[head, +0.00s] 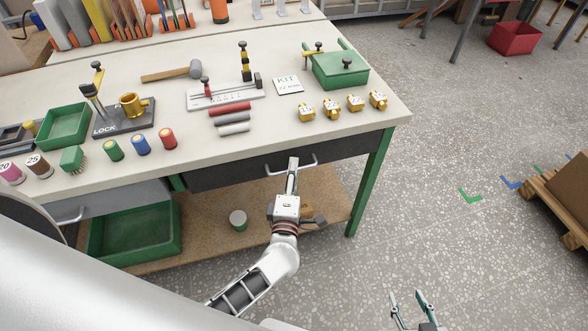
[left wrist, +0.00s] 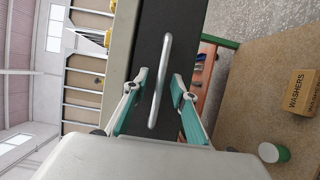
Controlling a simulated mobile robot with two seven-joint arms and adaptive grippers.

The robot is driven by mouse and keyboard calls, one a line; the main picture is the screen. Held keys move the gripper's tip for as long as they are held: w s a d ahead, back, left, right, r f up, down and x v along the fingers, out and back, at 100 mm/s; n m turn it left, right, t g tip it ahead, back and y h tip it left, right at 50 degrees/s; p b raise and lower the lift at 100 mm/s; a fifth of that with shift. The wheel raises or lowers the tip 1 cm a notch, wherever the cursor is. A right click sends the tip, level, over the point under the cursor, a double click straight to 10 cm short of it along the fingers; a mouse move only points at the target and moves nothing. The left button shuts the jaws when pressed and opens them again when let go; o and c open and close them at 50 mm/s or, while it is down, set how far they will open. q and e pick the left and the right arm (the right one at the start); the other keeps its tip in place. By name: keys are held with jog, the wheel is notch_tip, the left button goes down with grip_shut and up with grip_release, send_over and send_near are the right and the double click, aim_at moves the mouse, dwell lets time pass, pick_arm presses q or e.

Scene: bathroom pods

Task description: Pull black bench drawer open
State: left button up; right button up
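The black bench drawer (head: 228,174) sits under the right part of the tabletop, its front looking flush with the bench. Its pale bar handle (head: 309,164) is partly hidden by my left gripper (head: 293,163). In the left wrist view the handle (left wrist: 160,82) crosses the dark drawer front (left wrist: 152,38). My left gripper (left wrist: 158,82) is open there, with one finger on each side of the handle and visible gaps. My right gripper (head: 407,293) is open and empty, low over the floor at the bottom right.
A grey drawer (head: 120,200) is left of the black one. A green bin (head: 137,232) and a white-topped can (head: 238,218) stand on the lower shelf. A green bench leg (head: 370,183) stands at the right. The floor before the bench looks clear.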

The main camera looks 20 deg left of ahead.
pick_arm(q)
jog(key=shift+w+a, duration=0.1)
jog(key=shift+w, duration=0.3)
pick_arm(e)
jog(key=shift+s+f, duration=0.2)
jog(key=shift+f, duration=0.05)
pick_arm(q)
grip_shut()
jog(key=shift+s, duration=0.15)
pick_arm(e)
jog(key=shift+d+r, duration=0.1)
